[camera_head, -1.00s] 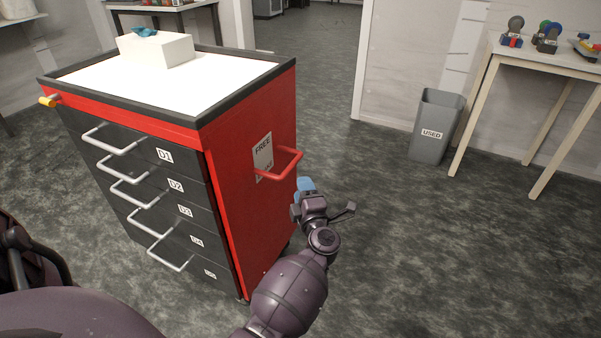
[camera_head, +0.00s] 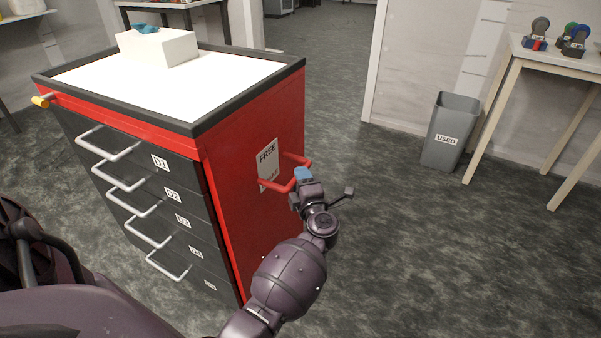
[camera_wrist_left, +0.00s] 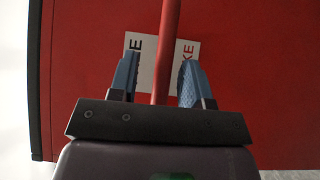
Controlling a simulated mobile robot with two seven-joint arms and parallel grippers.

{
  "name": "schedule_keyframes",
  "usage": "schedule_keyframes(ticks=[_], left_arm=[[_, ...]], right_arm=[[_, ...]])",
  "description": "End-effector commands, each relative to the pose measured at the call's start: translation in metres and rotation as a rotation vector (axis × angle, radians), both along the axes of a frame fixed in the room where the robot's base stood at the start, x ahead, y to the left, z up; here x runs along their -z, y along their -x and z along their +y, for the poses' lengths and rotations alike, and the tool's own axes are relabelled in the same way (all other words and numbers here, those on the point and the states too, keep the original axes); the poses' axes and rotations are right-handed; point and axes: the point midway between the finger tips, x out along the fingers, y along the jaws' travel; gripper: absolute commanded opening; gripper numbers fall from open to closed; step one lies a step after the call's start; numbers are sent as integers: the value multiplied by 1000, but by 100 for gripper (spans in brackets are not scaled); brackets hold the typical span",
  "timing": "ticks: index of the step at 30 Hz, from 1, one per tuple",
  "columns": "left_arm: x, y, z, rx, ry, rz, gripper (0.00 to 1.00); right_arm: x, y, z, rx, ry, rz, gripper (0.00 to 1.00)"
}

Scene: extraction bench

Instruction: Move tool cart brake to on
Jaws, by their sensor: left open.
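The tool cart (camera_head: 255,200) is red with dark drawers. A red U-shaped lever (camera_head: 298,160) sticks out from its right side, over a white label (camera_head: 268,165) reading "FREE" at the top; the lower text is partly hidden. My left gripper (camera_head: 303,174) is at this lever. In the left wrist view its two blue fingers (camera_wrist_left: 159,62) are open, with the red lever bar (camera_wrist_left: 169,40) running between them, apart from both. The label (camera_wrist_left: 147,70) shows behind the bar. My right gripper is not in view.
A white box (camera_head: 158,48) with a blue item stands on the cart's white top. White drawer handles (camera_head: 110,145) stick out at the front. A grey "USED" bin (camera_head: 447,125) and a table (camera_head: 520,60) with small items stand at right. Floor right of the cart is clear.

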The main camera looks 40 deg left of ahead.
Motion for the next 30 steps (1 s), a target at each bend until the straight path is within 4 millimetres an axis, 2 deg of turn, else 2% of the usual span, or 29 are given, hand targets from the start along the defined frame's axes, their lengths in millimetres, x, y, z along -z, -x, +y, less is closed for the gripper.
schedule_keyframes(ticks=[15, 17, 24, 30], left_arm=[[-1, -1, 7, 0, 0, 0, 44], [-1, -1, 7, 0, 0, 0, 38], [-2, -1, 7, -1, -1, -1, 1], [-2, -1, 7, -1, -2, -1, 0]], right_arm=[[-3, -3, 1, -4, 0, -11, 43], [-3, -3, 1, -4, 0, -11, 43], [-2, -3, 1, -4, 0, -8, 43], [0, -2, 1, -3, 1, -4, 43]])
